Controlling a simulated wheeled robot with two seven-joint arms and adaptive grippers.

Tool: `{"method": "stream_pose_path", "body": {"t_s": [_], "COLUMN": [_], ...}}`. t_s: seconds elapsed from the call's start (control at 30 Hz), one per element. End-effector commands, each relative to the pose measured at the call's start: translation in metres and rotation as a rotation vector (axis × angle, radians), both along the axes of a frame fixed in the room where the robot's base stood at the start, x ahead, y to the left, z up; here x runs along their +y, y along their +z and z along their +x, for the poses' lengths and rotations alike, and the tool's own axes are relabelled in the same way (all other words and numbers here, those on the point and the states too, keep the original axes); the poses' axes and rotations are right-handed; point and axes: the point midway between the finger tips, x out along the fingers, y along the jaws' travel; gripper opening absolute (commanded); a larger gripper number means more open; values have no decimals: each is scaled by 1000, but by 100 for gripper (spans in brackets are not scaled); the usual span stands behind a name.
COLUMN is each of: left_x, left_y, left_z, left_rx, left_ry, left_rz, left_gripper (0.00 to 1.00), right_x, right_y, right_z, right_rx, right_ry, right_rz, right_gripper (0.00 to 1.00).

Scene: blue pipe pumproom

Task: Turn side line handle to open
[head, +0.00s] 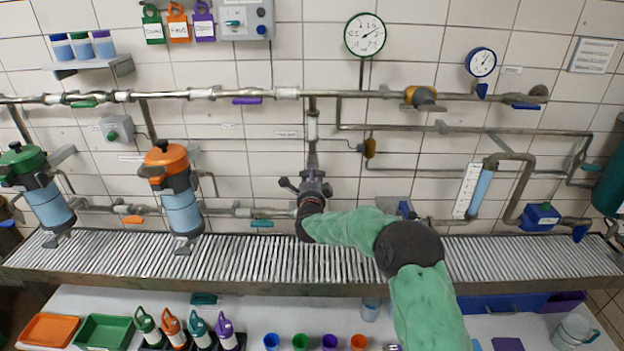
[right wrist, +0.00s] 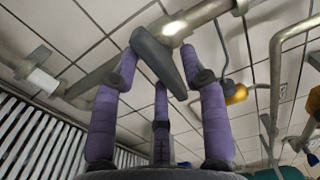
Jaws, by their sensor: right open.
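In the right wrist view a dark grey lever handle (right wrist: 158,58) slants between my purple fingers, in front of a metal pipe (right wrist: 190,20). I take it for the side line handle. My right gripper (right wrist: 160,62) is open, with fingers on both sides of the handle and one below. I cannot tell whether any finger touches it. In the head view my right gripper (head: 314,187) is at the lower part of the vertical side pipe (head: 312,125), and the gripper and wrist largely hide the handle there. My left gripper is not in view.
A teal handle (head: 262,223) is on the lower pipe left of my gripper, and a purple handle (head: 247,100) is on the upper pipe. An orange-topped canister (head: 168,165) stands further left. The roller conveyor (head: 500,262) runs below, mostly clear. A pressure gauge (head: 365,35) is above.

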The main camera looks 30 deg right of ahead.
Motion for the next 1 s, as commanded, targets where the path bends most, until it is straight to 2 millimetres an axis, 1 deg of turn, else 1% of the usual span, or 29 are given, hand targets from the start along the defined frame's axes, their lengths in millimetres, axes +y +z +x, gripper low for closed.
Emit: {"method": "stream_pose_path", "body": {"t_s": [0.07,0.1,0.17,0.2,0.23,0.67,0.87,1.0], "left_x": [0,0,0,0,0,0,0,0], "left_y": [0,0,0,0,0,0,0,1], "left_z": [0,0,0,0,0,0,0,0], "left_rx": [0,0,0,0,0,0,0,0], "left_ry": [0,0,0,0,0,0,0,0], "left_rz": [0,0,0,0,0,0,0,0], "left_gripper": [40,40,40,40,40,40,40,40], "right_x": [0,0,0,0,0,0,0,0], "right_y": [0,0,0,0,0,-1,-1,-1], "right_z": [0,0,0,0,0,0,-1,-1], "right_rx": [0,0,0,0,0,23,81,142], "right_ry": [0,0,0,0,0,0,0,1], "right_rz": [0,0,0,0,0,-36,-131,-231], "right_gripper": [44,32,16,4,0,0,0,0]}}
